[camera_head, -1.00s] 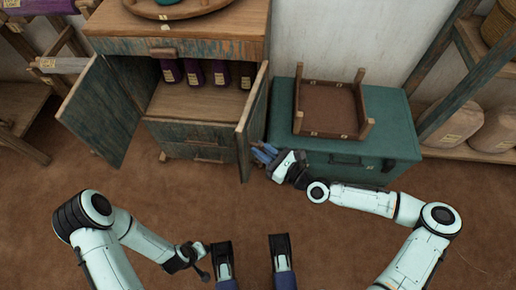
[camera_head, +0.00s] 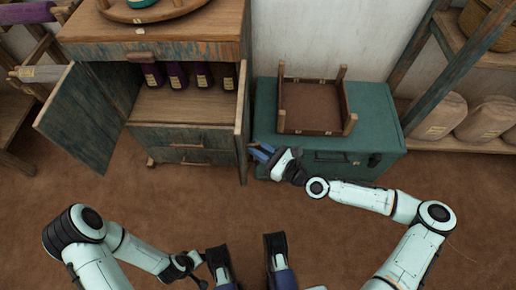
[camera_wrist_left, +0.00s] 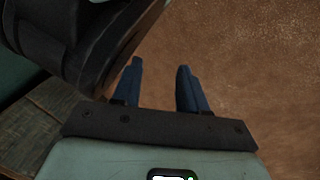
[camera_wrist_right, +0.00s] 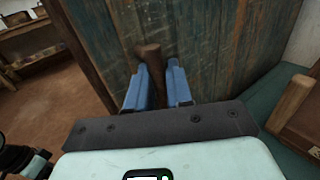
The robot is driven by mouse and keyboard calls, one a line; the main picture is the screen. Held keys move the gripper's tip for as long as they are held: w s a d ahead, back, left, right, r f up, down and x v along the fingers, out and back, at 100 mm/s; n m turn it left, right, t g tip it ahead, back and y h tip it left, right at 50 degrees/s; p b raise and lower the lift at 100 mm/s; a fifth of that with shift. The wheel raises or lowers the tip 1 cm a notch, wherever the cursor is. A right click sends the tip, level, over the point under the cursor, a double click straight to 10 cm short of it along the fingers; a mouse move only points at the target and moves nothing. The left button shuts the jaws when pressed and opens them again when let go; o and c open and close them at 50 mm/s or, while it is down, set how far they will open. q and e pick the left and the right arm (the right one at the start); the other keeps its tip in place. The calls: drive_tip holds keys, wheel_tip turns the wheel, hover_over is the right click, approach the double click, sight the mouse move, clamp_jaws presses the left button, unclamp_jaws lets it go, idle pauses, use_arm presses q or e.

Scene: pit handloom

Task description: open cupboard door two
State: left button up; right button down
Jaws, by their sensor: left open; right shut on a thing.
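The wooden cupboard (camera_head: 190,106) stands at the upper left in the head view, with both doors open. Its left door (camera_head: 84,118) is swung wide. Its right door (camera_head: 242,125) points out towards me, nearly edge-on; its weathered blue-green face (camera_wrist_right: 210,45) fills much of the right wrist view. My right gripper (camera_head: 261,153) is at the outer side of this door, shut on its brown handle (camera_wrist_right: 150,60). My left gripper (camera_wrist_left: 160,80) is open and empty above the brown floor. In the head view, it is low, left of centre.
A green chest (camera_head: 385,135) with an upturned stool (camera_head: 312,105) on it stands close right of the right door. A shelf rack (camera_head: 425,75) with sacks is at the far right. Labelled purple items (camera_head: 178,76) stand inside the cupboard. Floor (camera_head: 200,205) before it is clear.

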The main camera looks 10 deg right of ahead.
drive_tip(key=shift+w+d, duration=0.15)
drive_tip(key=shift+d, duration=0.05)
drive_tip(key=c, duration=1.2)
unclamp_jaws()
drive_tip(key=shift+a, duration=0.1)
use_arm(q)
drive_tip(key=shift+w+d+r+t+p, duration=0.2)
drive_tip(key=shift+w+r+t+p, duration=0.3)
drive_tip(key=shift+w+r, duration=0.65)
use_arm(e)
drive_tip(key=v, duration=1.3)
use_arm(q)
drive_tip(key=shift+f, duration=0.15)
